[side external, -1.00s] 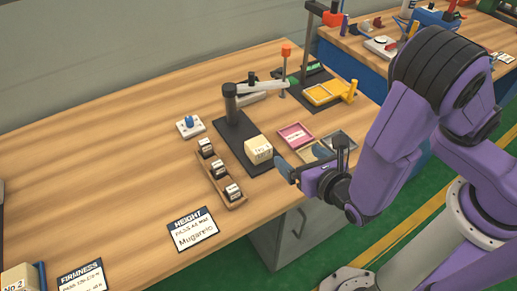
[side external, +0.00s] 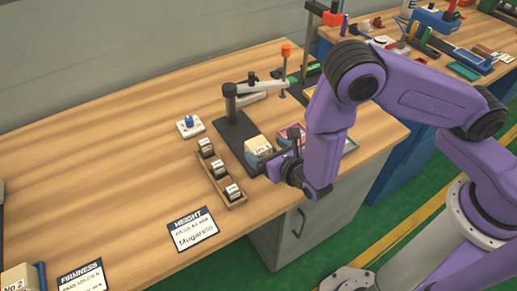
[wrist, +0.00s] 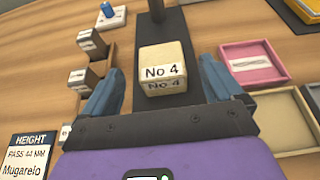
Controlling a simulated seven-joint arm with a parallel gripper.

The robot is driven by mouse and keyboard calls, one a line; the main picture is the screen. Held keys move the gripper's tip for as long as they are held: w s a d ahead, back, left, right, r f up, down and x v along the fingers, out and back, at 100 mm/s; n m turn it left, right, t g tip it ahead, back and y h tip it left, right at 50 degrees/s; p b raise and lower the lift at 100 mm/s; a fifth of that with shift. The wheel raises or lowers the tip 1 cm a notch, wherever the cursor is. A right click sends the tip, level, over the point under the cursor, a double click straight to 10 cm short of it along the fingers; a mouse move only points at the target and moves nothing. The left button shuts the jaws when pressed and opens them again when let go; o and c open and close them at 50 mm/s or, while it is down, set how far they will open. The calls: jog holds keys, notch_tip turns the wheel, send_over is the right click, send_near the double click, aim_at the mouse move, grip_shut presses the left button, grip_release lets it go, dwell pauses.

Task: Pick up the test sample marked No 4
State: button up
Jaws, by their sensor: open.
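The test sample marked No 4 (wrist: 168,62) is a cream block with a white label, sitting on the dark base plate (wrist: 146,30) of a stand. In the side external view the sample (side external: 257,145) is partly hidden by my gripper (side external: 271,162). In the wrist view my gripper (wrist: 162,88) is open, with one blue finger on each side of the sample's near part. The sample lies between and slightly beyond the fingertips, and I see no contact.
A wooden rack (side external: 220,178) with several small labelled blocks stands left of the plate. A pink tray (wrist: 252,64) is to the right. The HEIGHT card (side external: 193,229) lies nearer the front edge. The stand's post (side external: 230,104) rises behind the sample.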

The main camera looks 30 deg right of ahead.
aim_at(263, 150)
jog(key=x, duration=0.2)
jog(key=f+x, duration=0.1)
jog(key=x, duration=0.1)
jog(key=shift+d, duration=0.1)
jog(key=shift+w+f, duration=0.25)
jog(key=shift+w, duration=0.25)
jog(key=c, duration=1.1)
jog(key=shift+r, duration=0.1)
jog(key=shift+c, duration=0.2)
